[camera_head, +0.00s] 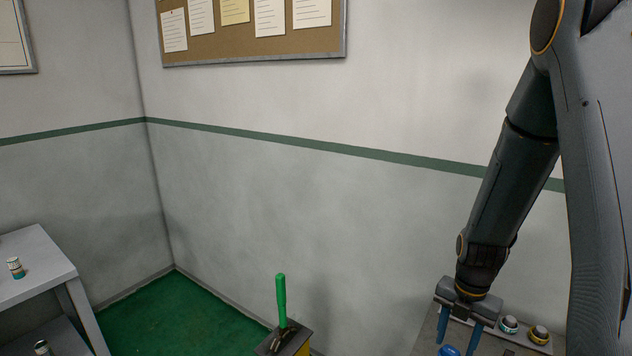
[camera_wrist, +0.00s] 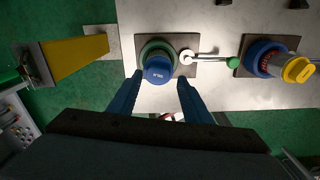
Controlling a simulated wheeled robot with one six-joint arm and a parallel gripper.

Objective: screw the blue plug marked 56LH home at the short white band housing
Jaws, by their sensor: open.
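In the wrist view a blue plug (camera_wrist: 158,71) with small white lettering, too small to read surely, sits over a green ring (camera_wrist: 148,49) on a dark plate. My gripper (camera_wrist: 159,80) is open, its two blue fingers on either side of the plug with gaps showing. In the head view the gripper (camera_head: 457,344) hangs over the bench, with the blue plug (camera_head: 449,351) at the bottom edge between the fingers. I cannot tell whether the plug is seated in anything. A white band on the housing under it cannot be made out.
A second housing with a blue ring (camera_wrist: 258,58) and yellow cap (camera_wrist: 299,70) stands to the right. A green-knobbed lever (camera_wrist: 233,62) lies between. A yellow post (camera_wrist: 79,57) stands left. A grey side table (camera_head: 36,264) bears a small banded fitting (camera_head: 15,267).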

